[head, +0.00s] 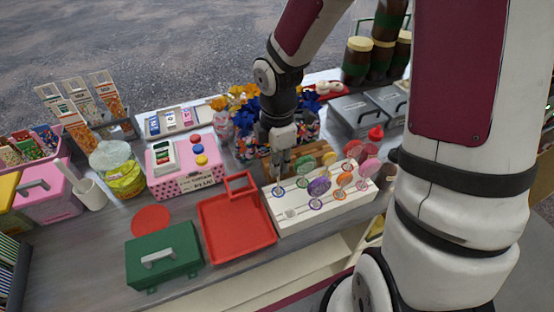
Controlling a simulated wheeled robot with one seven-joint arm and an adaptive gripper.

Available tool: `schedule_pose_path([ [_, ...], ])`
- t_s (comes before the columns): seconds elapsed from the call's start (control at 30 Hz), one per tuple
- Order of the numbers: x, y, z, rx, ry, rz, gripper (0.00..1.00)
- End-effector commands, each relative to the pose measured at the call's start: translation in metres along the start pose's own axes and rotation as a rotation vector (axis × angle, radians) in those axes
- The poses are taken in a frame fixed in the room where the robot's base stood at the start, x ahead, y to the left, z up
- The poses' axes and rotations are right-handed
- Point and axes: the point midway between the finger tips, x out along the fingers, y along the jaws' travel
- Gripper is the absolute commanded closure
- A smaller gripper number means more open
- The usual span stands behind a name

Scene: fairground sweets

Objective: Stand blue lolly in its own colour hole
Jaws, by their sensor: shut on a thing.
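The white lolly stand (290,229) lies on the counter, with coloured rings on its top and several lollies standing in it. A blue ring (279,193) shows at its left end. My gripper (283,174) points down just above this ring. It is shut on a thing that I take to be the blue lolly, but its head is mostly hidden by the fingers. I cannot tell whether the stick is in the hole. A purple lolly (318,187), a green lolly (305,163) and an orange lolly (343,180) stand to the right of my gripper.
A pink spotted box (187,180) stands to the left. Flowers and jars of sweets crowd the space behind my gripper. Grey boxes (355,116) stand at the back right.

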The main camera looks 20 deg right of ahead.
Motion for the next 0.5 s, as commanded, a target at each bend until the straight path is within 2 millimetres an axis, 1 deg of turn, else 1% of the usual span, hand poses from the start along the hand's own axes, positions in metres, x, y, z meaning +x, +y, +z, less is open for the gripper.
schedule_pose_path([
  [0.1,0.0041,-0.0002,0.0002,0.000,0.000,-0.001,1.00],
  [0.5,0.0063,-0.0001,0.0000,0.000,0.000,-0.001,1.00],
])
